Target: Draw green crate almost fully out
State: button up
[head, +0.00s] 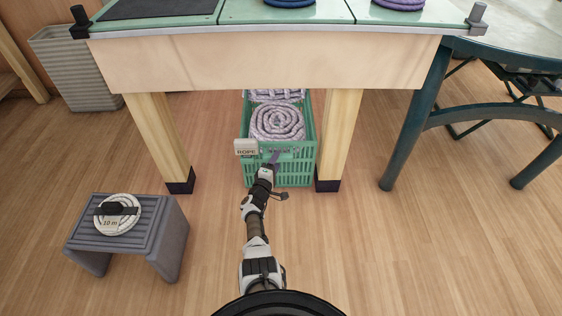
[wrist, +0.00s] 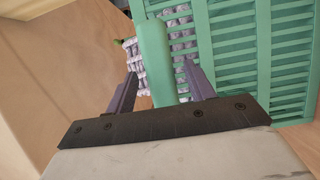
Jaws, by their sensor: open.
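The green crate (head: 298,174) stands on the floor beneath the table, between two wooden legs, its front end near the legs. It holds a coiled pale purple-grey rope (head: 277,122), with more rope behind it. A white ROPE tag (head: 247,147) hangs at its front left. My gripper (head: 274,158) is at the front of the crate. In the wrist view the fingers of my gripper (wrist: 160,72) are apart, one on each side of a green bar (wrist: 154,58) of the crate. I cannot tell whether either finger touches it. The crate's slats (wrist: 232,55) fill the right side there.
A grey stool (head: 155,238) with a 10 m rope coil (head: 118,214) stands front left. A dark green table leg (head: 412,125) stands right. Floor in front of the crate is clear apart from my arm.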

jog(key=shift+w+d, duration=0.1)
jog(key=shift+w, duration=0.2)
grip_shut()
dwell(0.4)
